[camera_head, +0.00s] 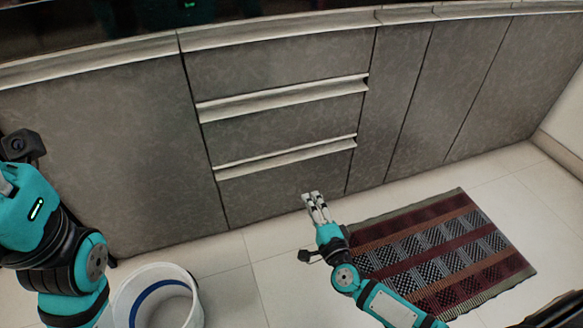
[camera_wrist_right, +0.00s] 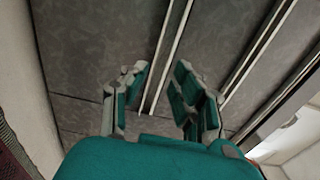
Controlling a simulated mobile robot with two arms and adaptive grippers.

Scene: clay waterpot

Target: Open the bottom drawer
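The bottom drawer (camera_head: 270,188) is the lowest grey front in the cabinet's drawer stack. It looks closed, flush with its neighbours. Its pale handle strip (camera_head: 285,157) runs along its top edge. My right gripper (camera_head: 311,195) is in front of the drawer's lower right part, below the handle in the head view. In the right wrist view, my right gripper (camera_wrist_right: 158,85) is open, with a pale handle strip (camera_wrist_right: 165,60) seen between its fingers. Contact cannot be told. My left arm is at the left edge of the head view; its fingers are out of frame.
Two more drawers are above, with a pale handle (camera_head: 285,98) between them. Plain cabinet doors (camera_head: 420,90) stand to the right. A striped rug (camera_head: 440,250) lies on the tiled floor at right. A white bucket (camera_head: 157,295) stands at lower left. Floor between them is clear.

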